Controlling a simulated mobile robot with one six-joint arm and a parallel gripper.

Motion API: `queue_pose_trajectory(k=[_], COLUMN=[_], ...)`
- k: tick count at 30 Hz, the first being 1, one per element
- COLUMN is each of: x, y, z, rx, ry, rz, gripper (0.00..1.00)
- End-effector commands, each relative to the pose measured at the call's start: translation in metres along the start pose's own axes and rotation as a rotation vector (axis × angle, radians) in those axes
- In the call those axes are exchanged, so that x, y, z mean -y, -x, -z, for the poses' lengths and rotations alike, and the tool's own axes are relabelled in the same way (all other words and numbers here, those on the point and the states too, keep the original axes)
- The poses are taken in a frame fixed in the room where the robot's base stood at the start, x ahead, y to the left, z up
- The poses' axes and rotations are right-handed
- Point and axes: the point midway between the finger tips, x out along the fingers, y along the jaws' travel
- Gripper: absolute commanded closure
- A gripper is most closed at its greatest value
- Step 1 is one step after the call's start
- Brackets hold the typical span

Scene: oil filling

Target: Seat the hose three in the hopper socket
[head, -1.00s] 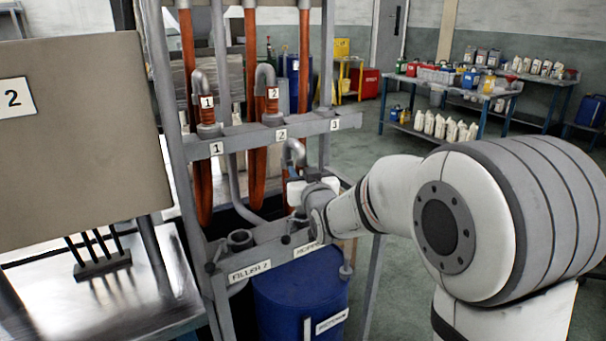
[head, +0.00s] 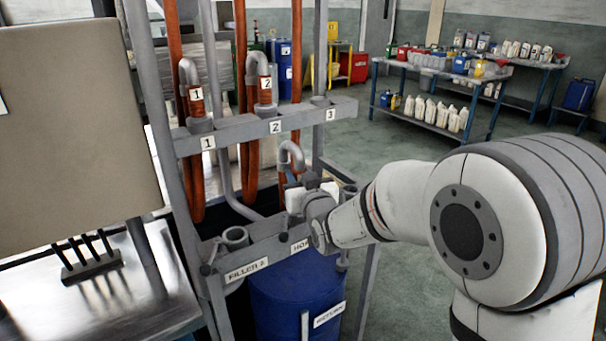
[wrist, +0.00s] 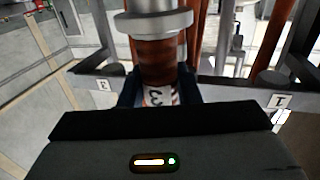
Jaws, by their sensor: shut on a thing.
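Hose three, an orange hose with a grey bent end (head: 291,153), is in my gripper, just in front of the rack. In the wrist view its orange section with an upside-down "3" label (wrist: 158,97) sits between the dark blue fingers of my gripper (wrist: 158,90), which is shut on it. A grey collar (wrist: 153,22) shows on the hose. In the head view my gripper (head: 297,195) is above the lower rail with the partly covered hopper label (head: 300,245). The hopper socket is hidden behind my gripper and wrist, so whether the hose touches it cannot be told.
The filler 2 socket (head: 235,237) stands open left of my gripper. Another socket rim (head: 348,189) shows to its right. Hoses one (head: 196,95) and two (head: 264,84) stand in the upper rail (head: 240,132). A blue drum (head: 290,290) is below the lower rail.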

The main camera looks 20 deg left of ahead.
Motion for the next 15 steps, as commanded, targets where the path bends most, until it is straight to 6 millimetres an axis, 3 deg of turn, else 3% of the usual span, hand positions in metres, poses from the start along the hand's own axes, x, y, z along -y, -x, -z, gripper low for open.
queue_pose_trajectory(k=[15], x=[0.012], y=[0.000], z=[-0.020], rx=[0.001], ry=[0.001], rz=[0.018], gripper=[1.00])
